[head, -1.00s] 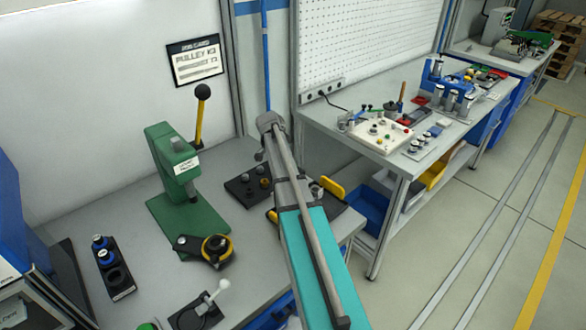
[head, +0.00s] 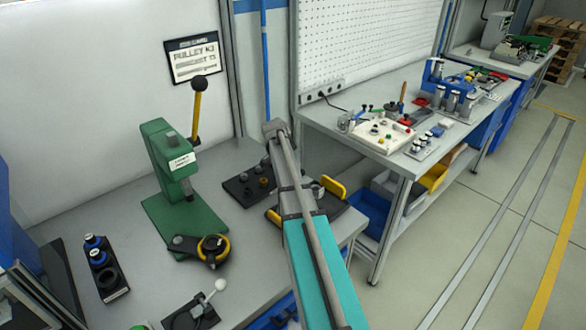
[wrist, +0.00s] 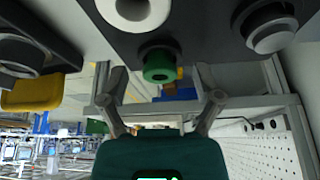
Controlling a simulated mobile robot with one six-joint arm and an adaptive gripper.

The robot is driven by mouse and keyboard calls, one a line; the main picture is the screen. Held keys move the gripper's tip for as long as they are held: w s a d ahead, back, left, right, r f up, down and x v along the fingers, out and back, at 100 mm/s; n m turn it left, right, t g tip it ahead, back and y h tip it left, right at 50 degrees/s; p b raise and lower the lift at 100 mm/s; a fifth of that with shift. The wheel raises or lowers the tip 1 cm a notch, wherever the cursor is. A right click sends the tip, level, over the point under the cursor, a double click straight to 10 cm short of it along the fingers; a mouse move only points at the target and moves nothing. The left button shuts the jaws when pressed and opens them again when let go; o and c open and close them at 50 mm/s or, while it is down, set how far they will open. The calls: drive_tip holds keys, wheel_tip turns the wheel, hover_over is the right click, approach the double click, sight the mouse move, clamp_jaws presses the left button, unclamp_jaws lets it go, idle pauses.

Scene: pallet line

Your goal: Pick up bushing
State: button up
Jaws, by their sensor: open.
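In the wrist view, which shows the bench upside down, a small green round part (wrist: 160,66) with a dark hollow end stands on a dark plate (wrist: 205,22). It looks like a bushing. My gripper (wrist: 161,82) is open, with a finger to each side of the green part in the picture; the gap in depth is hard to judge. A white ring (wrist: 133,10) and a grey stepped round part (wrist: 271,30) are on the same plate. In the head view the dark plate (head: 236,190) with small round parts lies left of my arm, which hides my gripper.
A green press (head: 170,170) with a yellow lever stands left of the plate. A black and yellow fixture (head: 205,248) lies before it. A black holder with blue-topped parts (head: 112,294) is at the left. A yellow-handled item (head: 333,187) is right of my arm.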

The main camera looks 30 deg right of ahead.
idle(0.3)
drive_tip(key=c, duration=0.9)
drive_tip(key=shift+o, duration=0.2)
drive_tip(key=shift+r, duration=0.1)
wheel_tip(320, 180, up, 3)
drive_tip(key=p, duration=0.2)
drive_tip(key=shift+f+p, duration=0.2)
drive_tip(key=shift+p, duration=0.15)
drive_tip(key=s+a+r+p, duration=0.6)
drive_tip(key=s+r+p, duration=0.4)
drive_tip(key=s, duration=0.2)
drive_tip(key=shift+s+a+r, duration=0.15)
drive_tip(key=shift+s+a, duration=0.05)
drive_tip(key=shift+s, duration=0.05)
